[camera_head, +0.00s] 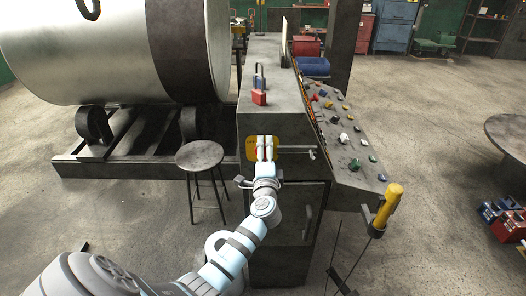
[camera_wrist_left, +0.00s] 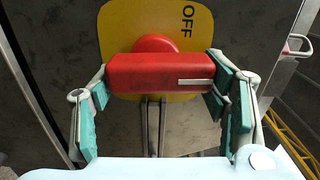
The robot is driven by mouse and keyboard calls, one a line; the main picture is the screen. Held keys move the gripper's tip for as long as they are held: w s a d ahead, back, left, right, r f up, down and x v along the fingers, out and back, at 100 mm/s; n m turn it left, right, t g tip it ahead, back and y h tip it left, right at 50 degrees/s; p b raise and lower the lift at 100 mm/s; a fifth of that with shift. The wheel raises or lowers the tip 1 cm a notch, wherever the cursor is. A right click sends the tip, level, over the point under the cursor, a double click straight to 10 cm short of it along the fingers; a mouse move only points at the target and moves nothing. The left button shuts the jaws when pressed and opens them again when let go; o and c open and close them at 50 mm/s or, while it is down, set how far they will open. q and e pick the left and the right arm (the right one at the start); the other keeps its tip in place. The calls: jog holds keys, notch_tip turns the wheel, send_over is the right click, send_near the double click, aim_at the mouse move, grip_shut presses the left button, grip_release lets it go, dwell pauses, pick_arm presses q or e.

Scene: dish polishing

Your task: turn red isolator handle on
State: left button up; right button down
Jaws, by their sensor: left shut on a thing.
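The red isolator handle (camera_wrist_left: 160,72) is a red bar on a round red hub, mounted on a yellow plate (camera_wrist_left: 120,22) marked OFF. The bar lies crosswise in the left wrist view, with a pale stripe toward its right end. My left gripper (camera_head: 265,148) is at the yellow plate (camera_head: 249,146) on the front of the grey cabinet (camera_head: 262,190) in the head view. In the left wrist view its teal-padded fingers (camera_wrist_left: 160,88) are at the two ends of the bar, shut on it. In the head view the fingers mostly hide the handle.
A sloped panel (camera_head: 350,150) with coloured knobs is to the right of the cabinet. A round stool (camera_head: 200,156) stands at the left, below a large metal drum (camera_head: 120,45). A red padlock (camera_head: 259,97) is on the cabinet top.

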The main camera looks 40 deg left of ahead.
pick_arm(q)
jog(key=shift+s+f+m, duration=0.1)
jog(key=shift+f+m, duration=0.3)
jog(key=shift+f, duration=0.05)
jog(key=o, duration=1.1)
jog(key=shift+d+r, duration=0.1)
jog(key=shift+o, duration=0.3)
jog(key=shift+r, duration=0.25)
jog(key=v, duration=1.2)
